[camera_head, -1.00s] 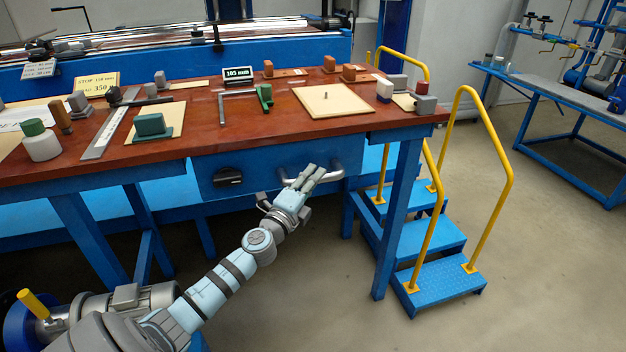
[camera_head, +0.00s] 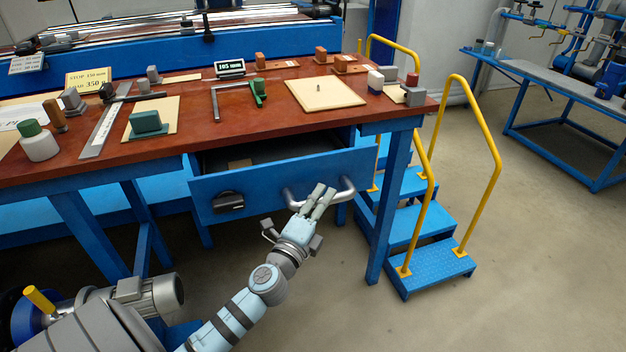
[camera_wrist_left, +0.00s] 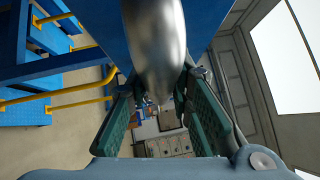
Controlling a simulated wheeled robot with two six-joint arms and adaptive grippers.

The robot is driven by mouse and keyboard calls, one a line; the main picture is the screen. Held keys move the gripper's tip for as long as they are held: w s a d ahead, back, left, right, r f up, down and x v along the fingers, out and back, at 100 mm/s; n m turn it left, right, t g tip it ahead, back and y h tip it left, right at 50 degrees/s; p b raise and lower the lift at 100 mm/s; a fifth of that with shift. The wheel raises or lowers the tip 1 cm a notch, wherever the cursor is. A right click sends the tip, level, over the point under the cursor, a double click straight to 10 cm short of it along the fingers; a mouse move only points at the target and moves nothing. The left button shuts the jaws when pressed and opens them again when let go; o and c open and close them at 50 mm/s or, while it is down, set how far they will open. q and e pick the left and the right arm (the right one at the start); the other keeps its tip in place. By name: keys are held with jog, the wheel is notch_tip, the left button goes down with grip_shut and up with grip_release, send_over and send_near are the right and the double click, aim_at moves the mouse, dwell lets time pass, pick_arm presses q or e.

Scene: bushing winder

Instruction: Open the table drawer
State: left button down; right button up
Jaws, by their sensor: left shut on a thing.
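The blue table drawer (camera_head: 270,187) is partly open below the red-brown tabletop, and its dark inside shows with a light brown item (camera_head: 240,163) in it. My left gripper (camera_head: 319,200) is shut on the handle. In the left wrist view the handle (camera_wrist_left: 156,50) lies large between the green finger pads of my left gripper (camera_wrist_left: 150,110). My right gripper does not show.
The tabletop (camera_head: 200,115) carries a beige plate (camera_head: 325,94), a green block (camera_head: 146,122), a white jar (camera_head: 38,142) and several small tools. Blue steps (camera_head: 430,270) with yellow rails stand right of the table.

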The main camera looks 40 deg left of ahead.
pick_arm(q)
jog(key=s+d, duration=0.5)
jog(key=d, duration=0.2)
jog(key=shift+s+d+p, duration=0.2)
jog(key=shift+d+p, duration=0.1)
jog(key=shift+d, duration=0.05)
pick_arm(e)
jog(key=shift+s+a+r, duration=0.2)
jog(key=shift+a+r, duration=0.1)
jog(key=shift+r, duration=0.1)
pick_arm(q)
jog(key=c, duration=1.4)
grip_release()
jog(key=shift+c, duration=0.2)
jog(key=v, duration=1.2)
